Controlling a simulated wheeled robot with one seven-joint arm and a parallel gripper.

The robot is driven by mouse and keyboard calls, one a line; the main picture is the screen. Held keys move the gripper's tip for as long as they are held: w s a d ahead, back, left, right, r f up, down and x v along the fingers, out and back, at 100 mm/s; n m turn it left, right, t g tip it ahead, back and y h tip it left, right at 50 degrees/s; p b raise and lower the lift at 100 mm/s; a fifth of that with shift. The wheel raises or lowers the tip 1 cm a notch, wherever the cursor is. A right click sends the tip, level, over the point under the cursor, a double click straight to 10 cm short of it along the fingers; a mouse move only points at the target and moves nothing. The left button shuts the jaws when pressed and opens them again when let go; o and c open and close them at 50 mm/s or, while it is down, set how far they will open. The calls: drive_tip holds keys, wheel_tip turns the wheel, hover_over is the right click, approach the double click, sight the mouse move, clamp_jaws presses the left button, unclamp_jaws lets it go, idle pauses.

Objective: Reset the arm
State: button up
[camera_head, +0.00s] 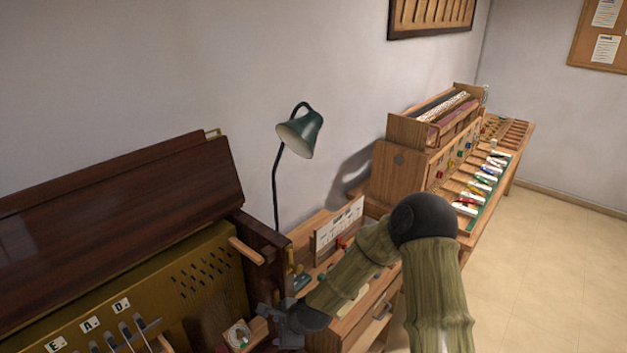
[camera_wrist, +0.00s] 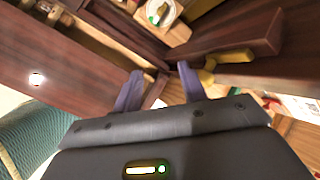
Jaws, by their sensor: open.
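My gripper (camera_wrist: 158,88) is open in the wrist view, its two purple-grey fingers apart with nothing held between them. Dark wood parts of the piano cabinet lie beyond the fingertips. In the head view my gripper (camera_head: 287,325) is at the lower middle, by the right end of the dark piano cabinet (camera_head: 110,200). My arm bends there from the lower right. The fingertips are too small and dark to make out in the head view, and I cannot tell whether they touch the cabinet.
A green lamp (camera_head: 300,133) stands behind my arm. A workbench (camera_head: 375,310) with small parts lies under the forearm. A wooden cabinet (camera_head: 415,170) with coloured pieces stands farther right. The floor (camera_head: 545,260) at right is clear.

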drive_tip(key=s+d+r+n+h, duration=0.1)
drive_tip(key=s+d+r+n, duration=0.4)
drive_tip(key=d, duration=0.3)
drive_tip(key=s+d+r+n+g+h, duration=0.1)
drive_tip(key=s+d+r+n+h, duration=0.1)
drive_tip(key=s+d+r+n, duration=0.3)
drive_tip(key=s+d+r+n+h, duration=0.2)
drive_tip(key=s+d+r+n, duration=0.4)
drive_tip(key=d, duration=0.5)
drive_tip(key=shift+r+g, duration=0.3)
drive_tip(key=shift+r, duration=0.1)
drive_tip(key=shift+d, duration=0.1)
drive_tip(key=shift+c, duration=0.6)
